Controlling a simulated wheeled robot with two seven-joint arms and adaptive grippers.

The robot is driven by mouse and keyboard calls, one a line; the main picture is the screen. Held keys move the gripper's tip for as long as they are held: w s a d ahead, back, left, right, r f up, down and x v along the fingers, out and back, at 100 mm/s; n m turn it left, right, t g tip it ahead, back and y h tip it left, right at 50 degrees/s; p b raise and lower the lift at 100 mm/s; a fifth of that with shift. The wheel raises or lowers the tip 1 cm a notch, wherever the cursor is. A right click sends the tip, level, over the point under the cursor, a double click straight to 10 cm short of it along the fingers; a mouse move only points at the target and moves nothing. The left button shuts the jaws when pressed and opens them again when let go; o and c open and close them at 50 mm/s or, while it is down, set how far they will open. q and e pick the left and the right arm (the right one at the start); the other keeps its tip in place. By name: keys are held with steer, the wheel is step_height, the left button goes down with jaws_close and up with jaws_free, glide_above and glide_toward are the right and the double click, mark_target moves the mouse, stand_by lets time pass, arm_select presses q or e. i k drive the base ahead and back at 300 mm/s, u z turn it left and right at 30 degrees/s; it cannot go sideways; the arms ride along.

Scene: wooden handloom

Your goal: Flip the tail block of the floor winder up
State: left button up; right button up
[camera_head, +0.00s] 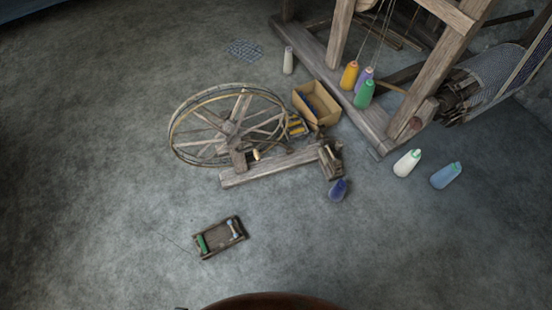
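The floor winder appears to be the wooden device in the middle, with a large spoked wheel (232,125) and a low wooden base beam (270,165). A dark upright block (330,158) stands at the right end of the beam. I cannot tell whether this is the tail block, or whether it is up or down. A small wooden frame (219,238) with a green spool (202,243) and a pale spool (233,228) lies on the floor in front. Neither of my grippers is in view.
A cardboard box (317,103) stands behind the winder. The wooden loom (390,75) fills the upper right. The left floor is clear.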

mark_target(337, 163)
steer(key=k, duration=0.5)
steer(key=z, duration=1.6)
steer(key=i, duration=1.05)
steer(key=u, duration=2.45)
